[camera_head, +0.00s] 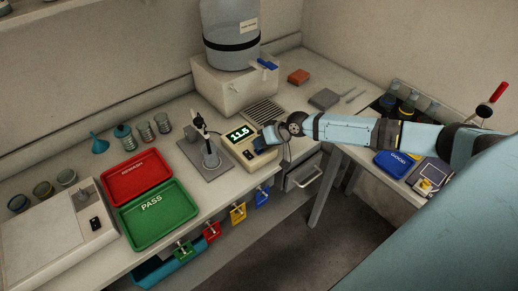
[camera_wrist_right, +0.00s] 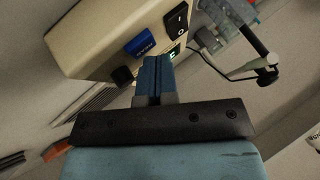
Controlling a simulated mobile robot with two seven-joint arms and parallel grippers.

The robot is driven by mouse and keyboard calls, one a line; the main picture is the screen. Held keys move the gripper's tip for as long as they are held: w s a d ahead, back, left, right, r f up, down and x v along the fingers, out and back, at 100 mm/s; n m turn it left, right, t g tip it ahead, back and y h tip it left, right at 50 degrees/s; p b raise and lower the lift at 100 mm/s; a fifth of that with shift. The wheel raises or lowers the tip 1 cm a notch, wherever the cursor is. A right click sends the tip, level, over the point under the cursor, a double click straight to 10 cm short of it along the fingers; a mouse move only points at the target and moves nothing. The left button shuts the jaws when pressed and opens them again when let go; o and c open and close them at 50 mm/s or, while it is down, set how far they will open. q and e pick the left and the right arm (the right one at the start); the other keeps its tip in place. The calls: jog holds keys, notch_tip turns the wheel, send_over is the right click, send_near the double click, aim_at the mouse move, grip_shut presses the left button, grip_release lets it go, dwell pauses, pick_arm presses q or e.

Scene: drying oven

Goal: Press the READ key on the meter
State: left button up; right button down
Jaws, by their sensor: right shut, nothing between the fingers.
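The cream meter (camera_head: 236,147) stands on the bench with a green lit display (camera_head: 240,134) reading 11.5. My right gripper (camera_head: 262,143) comes in from the right and is at the meter's right side, covering part of its front. In the right wrist view the meter (camera_wrist_right: 100,35) fills the upper left, with a blue key (camera_wrist_right: 139,45) bearing small pale lettering. My right gripper's blue fingers (camera_wrist_right: 156,62) are shut and empty, their tips close to the blue key. I cannot tell whether they touch it. My left gripper is out of view.
A probe stand (camera_head: 209,152) with a cable stands left of the meter. A black rocker switch (camera_wrist_right: 178,18) and a dark knob (camera_wrist_right: 122,76) flank the blue key. The green PASS tray (camera_head: 160,233) and a red tray (camera_head: 136,160) lie further left. A vent grille (camera_head: 264,113) lies behind.

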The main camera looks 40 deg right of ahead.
jog(key=shift+r, duration=0.5)
jog(key=shift+r+p, duration=0.1)
jog(key=shift+p, duration=0.2)
notch_tip(320, 180, up, 5)
jog(key=p, duration=0.4)
dwell(0.5)
